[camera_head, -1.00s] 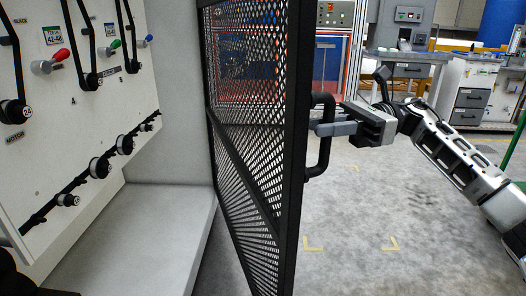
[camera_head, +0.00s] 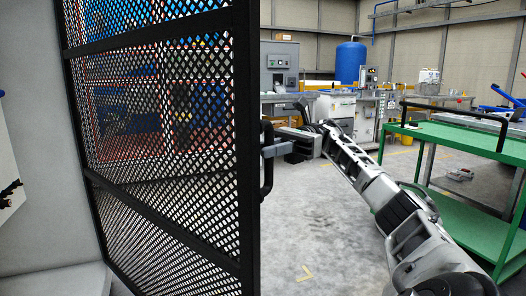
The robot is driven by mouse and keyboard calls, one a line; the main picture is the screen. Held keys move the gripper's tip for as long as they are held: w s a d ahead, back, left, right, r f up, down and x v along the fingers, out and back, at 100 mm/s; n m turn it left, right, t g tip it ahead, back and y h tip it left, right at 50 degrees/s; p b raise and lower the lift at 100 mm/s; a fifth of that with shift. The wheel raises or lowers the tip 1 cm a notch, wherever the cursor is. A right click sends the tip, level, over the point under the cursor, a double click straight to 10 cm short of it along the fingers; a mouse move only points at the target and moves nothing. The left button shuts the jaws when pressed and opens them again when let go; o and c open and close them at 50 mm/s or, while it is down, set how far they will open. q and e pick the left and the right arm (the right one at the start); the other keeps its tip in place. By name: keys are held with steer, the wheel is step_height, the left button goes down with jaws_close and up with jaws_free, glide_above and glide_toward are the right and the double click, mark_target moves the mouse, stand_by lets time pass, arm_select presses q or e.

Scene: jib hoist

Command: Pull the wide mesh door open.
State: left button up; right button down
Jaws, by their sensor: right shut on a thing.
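The mesh door (camera_head: 165,130) has a black frame with diamond mesh and fills the left half of the head view, standing swung out from a pale wall on the left. Its black bar handle (camera_head: 267,176) sticks out from the door's right edge. My right gripper (camera_head: 272,149) reaches in from the right and is shut on the handle, its grey fingers at the bar. The far finger is partly hidden by the handle. My left gripper is not in view.
A green cart (camera_head: 455,145) with a black push bar stands at the right, near my right arm. A blue tank (camera_head: 350,62) and workbenches stand at the back. Grey floor (camera_head: 315,225) is clear between the door and the cart.

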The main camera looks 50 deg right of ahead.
mark_target(273, 131)
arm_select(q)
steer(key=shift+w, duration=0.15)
arm_select(e)
steer(key=c, duration=1.4)
jaws_free()
